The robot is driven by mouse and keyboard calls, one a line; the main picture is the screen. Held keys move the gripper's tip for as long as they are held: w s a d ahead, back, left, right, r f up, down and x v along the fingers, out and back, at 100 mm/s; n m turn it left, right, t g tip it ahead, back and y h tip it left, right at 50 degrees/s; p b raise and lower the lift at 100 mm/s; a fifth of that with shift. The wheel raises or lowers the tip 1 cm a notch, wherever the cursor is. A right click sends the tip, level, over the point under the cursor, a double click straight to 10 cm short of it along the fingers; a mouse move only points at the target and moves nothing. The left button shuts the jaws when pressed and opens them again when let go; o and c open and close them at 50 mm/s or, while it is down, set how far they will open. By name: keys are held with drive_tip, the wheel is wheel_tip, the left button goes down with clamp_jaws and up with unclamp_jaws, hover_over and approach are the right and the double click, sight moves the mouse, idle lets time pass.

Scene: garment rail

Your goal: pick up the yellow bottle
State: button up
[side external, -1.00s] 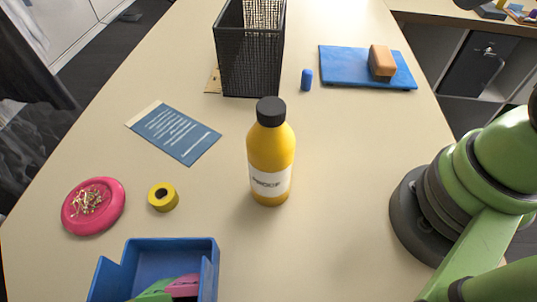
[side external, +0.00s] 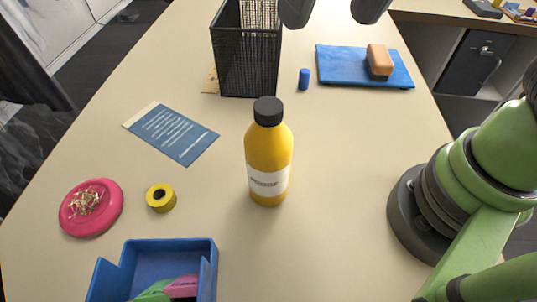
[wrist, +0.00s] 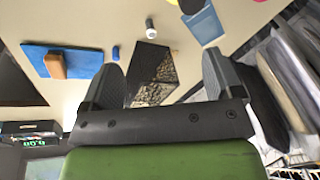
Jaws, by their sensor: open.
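The yellow bottle (side external: 268,155) stands upright on the table in the side external view, with a black cap and a white label around its lower body. My gripper (side external: 333,10) shows only as two dark, separated fingertips at the top edge of that view. It is beyond the bottle, above the far part of the table, and is not touching the bottle. In the wrist view my gripper (wrist: 160,78) is open with nothing between its fingers. I cannot tell the bottle clearly in the wrist view.
A black mesh basket (side external: 246,65) stands behind the bottle. A blue board (side external: 340,70) with a brown block (side external: 379,60) lies at back right, near a small blue cylinder (side external: 304,79). A blue card (side external: 180,137), yellow tape roll (side external: 161,198), pink dish (side external: 70,214) and blue bin (side external: 160,253) lie left.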

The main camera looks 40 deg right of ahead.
drive_tip(key=h, duration=0.1)
hover_over(268, 106)
drive_tip(key=s, duration=0.2)
drive_tip(key=s+x, duration=0.1)
drive_tip(key=x, duration=0.2)
drive_tip(key=shift+w+d+f+n+g, duration=0.1)
drive_tip(key=shift+w+f+n+g, duration=0.3)
drive_tip(key=shift+f, duration=0.2)
drive_tip(key=f, duration=0.4)
drive_tip(key=shift+w+f, duration=0.1)
drive_tip(key=shift+w, duration=0.15)
drive_tip(key=shift+w+f, duration=0.2)
drive_tip(key=shift+f, duration=0.7)
drive_tip(key=shift+w+f, duration=0.25)
drive_tip(key=shift+f, duration=0.6)
drive_tip(key=shift+w+f, duration=0.2)
drive_tip(key=shift+f, duration=0.7)
clamp_jaws()
